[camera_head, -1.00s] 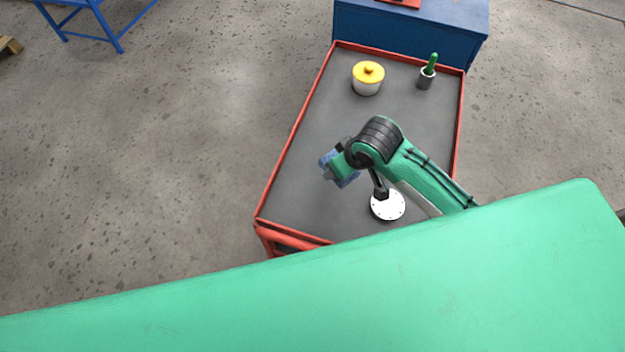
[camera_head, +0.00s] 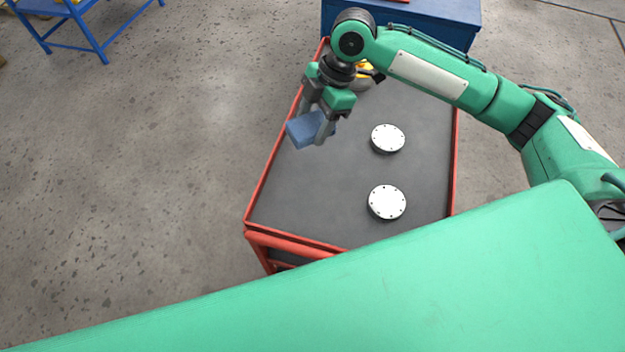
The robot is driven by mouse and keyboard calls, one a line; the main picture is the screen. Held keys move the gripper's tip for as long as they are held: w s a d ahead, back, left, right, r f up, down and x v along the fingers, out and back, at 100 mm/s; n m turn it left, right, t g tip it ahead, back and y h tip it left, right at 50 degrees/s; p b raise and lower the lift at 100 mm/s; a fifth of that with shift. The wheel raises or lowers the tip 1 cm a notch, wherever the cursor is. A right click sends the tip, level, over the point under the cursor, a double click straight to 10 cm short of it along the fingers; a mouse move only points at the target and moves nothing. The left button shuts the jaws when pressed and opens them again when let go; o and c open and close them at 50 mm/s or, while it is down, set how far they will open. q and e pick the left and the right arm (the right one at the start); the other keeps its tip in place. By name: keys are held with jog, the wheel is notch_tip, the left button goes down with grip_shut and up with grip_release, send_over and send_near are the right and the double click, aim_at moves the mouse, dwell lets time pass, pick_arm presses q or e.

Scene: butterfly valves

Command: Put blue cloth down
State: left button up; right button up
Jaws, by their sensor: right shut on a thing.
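The blue cloth (camera_head: 306,130) is a folded blue block held between the fingers of my right gripper (camera_head: 322,122). The gripper is shut on it and points down over the left side of the grey cart top (camera_head: 300,190). I cannot tell whether the cloth touches the cart top or hangs above it. Two white round valve discs (camera_head: 387,138) and (camera_head: 387,202) lie on the cart to the right of the cloth, apart from it. My left gripper is not in view.
The cart has a raised red rim (camera_head: 268,166). A yellow-lidded pot (camera_head: 366,69) is mostly hidden behind my right arm. A blue cabinet (camera_head: 440,22) stands beyond the cart. The cart's front left surface is clear.

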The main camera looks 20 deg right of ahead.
aim_at(309, 181)
notch_tip(309, 181, down, 20)
jog(key=p, duration=0.3)
jog(key=shift+r, duration=0.2)
jog(key=shift+f, duration=0.1)
jog(key=shift+f, duration=0.15)
jog(key=o, duration=0.9)
jog(key=shift+o, duration=0.2)
jog(key=shift+d+r, duration=0.15)
jog(key=shift+r, duration=0.25)
jog(key=b+v, duration=0.2)
jog(key=v, duration=0.9)
jog(key=shift+r+b, duration=0.25)
jog(key=shift+b, duration=0.1)
jog(key=shift+w, duration=0.1)
